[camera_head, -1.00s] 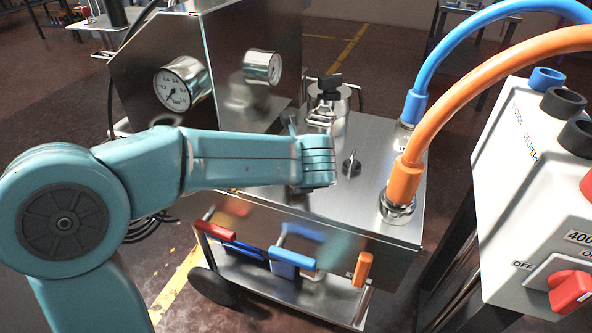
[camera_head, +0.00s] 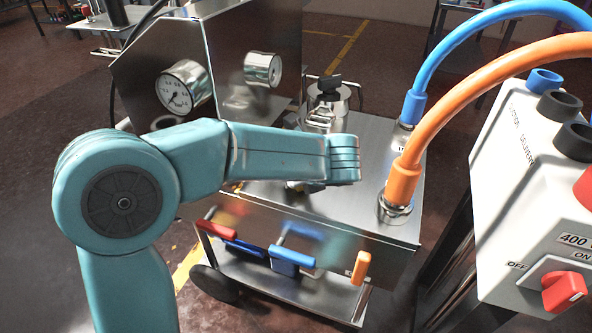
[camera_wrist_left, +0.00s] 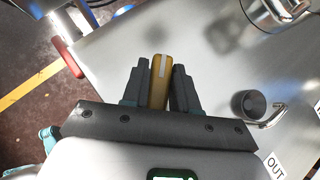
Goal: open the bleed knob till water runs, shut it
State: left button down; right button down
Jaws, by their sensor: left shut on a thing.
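A mustard-yellow knob with a white stripe, which I take for the bleed knob (camera_wrist_left: 157,92), stands between the dark fingers of my left gripper (camera_wrist_left: 160,66) in the left wrist view. The fingers are shut on it. In the head view my left arm reaches over the steel top plate (camera_head: 372,141), and its wrist hides the knob and the fingertips. A small grey cup (camera_wrist_left: 248,104) with a thin bent pipe beside it stands to the right in the wrist view. No running water shows there. My right gripper is in neither view.
An orange hose (camera_head: 408,160) and a blue hose (camera_head: 416,100) rise from the plate's right side. Gauges (camera_head: 184,88) stand behind my arm. Red (camera_head: 216,229), blue (camera_head: 292,258) and orange (camera_head: 361,268) handles line the front. A white switch box (camera_head: 510,190) is at right.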

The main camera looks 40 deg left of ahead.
pick_arm(q)
jog(key=c, duration=1)
grip_release()
jog(key=shift+f, duration=0.1)
jog(key=shift+o, duration=0.2)
jog(key=p+v, duration=0.5)
jog(key=v, duration=1.1)
jog(key=shift+s, duration=0.15)
